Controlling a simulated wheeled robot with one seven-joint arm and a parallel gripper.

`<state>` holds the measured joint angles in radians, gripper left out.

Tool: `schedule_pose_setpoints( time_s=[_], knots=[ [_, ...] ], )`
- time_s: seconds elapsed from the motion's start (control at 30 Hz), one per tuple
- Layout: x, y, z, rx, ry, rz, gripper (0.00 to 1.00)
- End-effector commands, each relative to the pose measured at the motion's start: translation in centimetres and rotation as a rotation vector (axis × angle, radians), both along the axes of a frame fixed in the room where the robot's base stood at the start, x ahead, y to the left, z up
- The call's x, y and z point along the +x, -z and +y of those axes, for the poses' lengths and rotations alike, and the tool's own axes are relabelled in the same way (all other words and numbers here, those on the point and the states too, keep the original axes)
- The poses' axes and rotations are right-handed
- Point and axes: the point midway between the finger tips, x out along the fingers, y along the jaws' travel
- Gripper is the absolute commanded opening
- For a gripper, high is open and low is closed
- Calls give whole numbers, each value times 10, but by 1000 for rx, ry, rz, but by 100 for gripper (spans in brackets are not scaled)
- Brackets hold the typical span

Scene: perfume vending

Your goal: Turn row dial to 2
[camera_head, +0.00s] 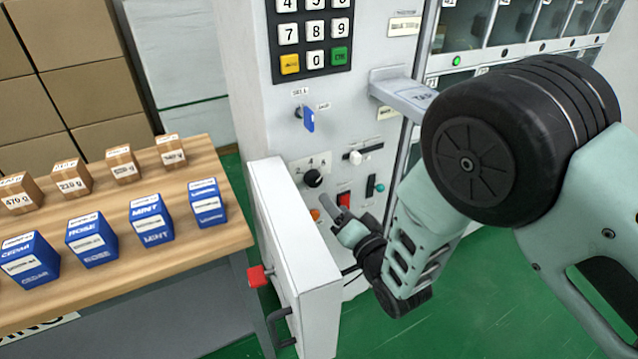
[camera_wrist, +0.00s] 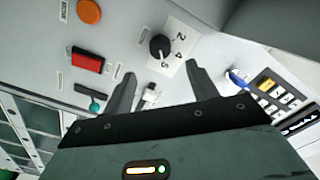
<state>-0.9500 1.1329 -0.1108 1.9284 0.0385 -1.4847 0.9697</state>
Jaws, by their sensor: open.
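The row dial is a round black knob (camera_head: 313,178) on the grey machine panel, below the blue key. In the wrist view the dial (camera_wrist: 160,46) sits on a white plate with the marks 2, 4 and 6. A pale pointer line shows on the knob, but I cannot tell for sure which number it faces. My gripper (camera_wrist: 158,80) is open, with its two dark fingers spread apart in front of the panel and the dial ahead between and beyond the tips. In the head view my gripper (camera_head: 338,217) is below and right of the dial, apart from it.
An open white door (camera_head: 300,260) stands just left of the dial. A red switch (camera_head: 344,199), an orange button (camera_wrist: 89,11), a teal-tipped lever (camera_head: 371,184) and a white slider (camera_head: 356,157) are close by. A shelf bracket (camera_head: 400,90) juts out above. A wooden table (camera_head: 120,260) with boxes is left.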

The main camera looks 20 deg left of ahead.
Motion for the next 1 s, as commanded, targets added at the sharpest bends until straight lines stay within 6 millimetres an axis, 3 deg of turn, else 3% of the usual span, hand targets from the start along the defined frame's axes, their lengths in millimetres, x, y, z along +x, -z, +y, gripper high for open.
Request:
schedule_pose_setpoints(
  time_s=[0.2,0.4,0.87,0.9,1.0],
  knots=[
    [30,-1,35,1,-1,-2,58],
    [49,-1,57,0,0,-2,58],
    [58,0,67,1,1,1,58],
    [57,0,67,1,1,1,55],
    [57,0,67,1,1,1,27]
  ],
)
